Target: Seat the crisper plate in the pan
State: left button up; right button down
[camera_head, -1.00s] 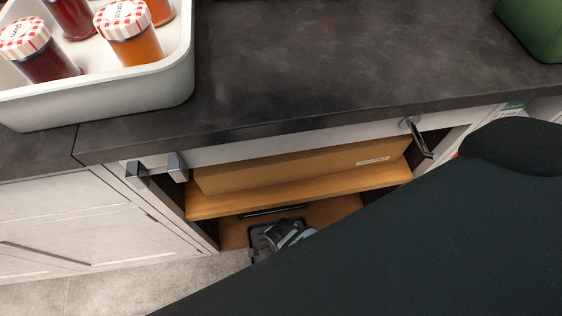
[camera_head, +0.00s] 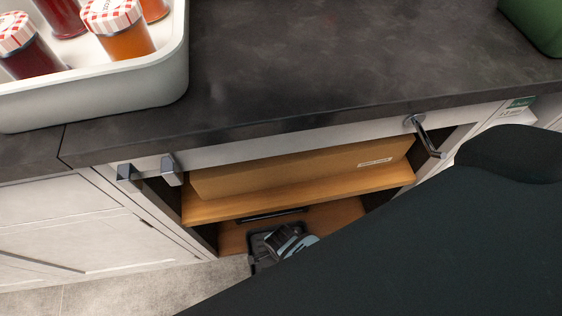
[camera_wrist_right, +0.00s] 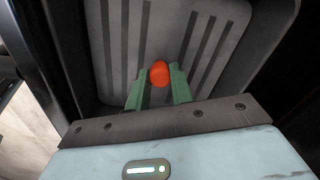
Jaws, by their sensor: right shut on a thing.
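In the right wrist view, the crisper plate (camera_wrist_right: 116,52) is a grey panel with dark slots. The dark grey pan (camera_wrist_right: 262,75) surrounds it, with its raised wall on the right. My right gripper (camera_wrist_right: 158,86) has green fingers closed on an orange-red knob (camera_wrist_right: 158,72) in front of the plate. I cannot tell whether the plate lies flat on the pan's floor. In the head view, my right gripper (camera_head: 290,241) is low inside the open cabinet, over a dark corner of the pan (camera_head: 258,248). My arm hides most of both there. My left gripper is out of view.
The cabinet has a wooden shelf (camera_head: 300,195) with a cardboard box (camera_head: 300,171) above the pan. Metal handles (camera_head: 425,135) stick out at its sides. On the dark counter (camera_head: 330,60) are a white tray (camera_head: 150,85) of jars and a green container (camera_head: 538,22).

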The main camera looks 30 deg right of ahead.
pick_arm(q)
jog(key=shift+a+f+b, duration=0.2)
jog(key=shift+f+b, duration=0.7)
jog(key=shift+b, duration=0.1)
pick_arm(e)
jog(key=shift+f, duration=1.15)
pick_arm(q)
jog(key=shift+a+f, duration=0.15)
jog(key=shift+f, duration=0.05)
pick_arm(e)
jog(key=shift+f, duration=0.15)
jog(key=shift+f+b, duration=0.35)
jog(key=shift+b, duration=0.1)
jog(key=c, duration=1.5)
grip_release()
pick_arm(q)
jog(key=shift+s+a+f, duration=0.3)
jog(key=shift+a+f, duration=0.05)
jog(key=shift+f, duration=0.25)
pick_arm(e)
jog(key=o, duration=0.4)
jog(key=shift+c, duration=0.2)
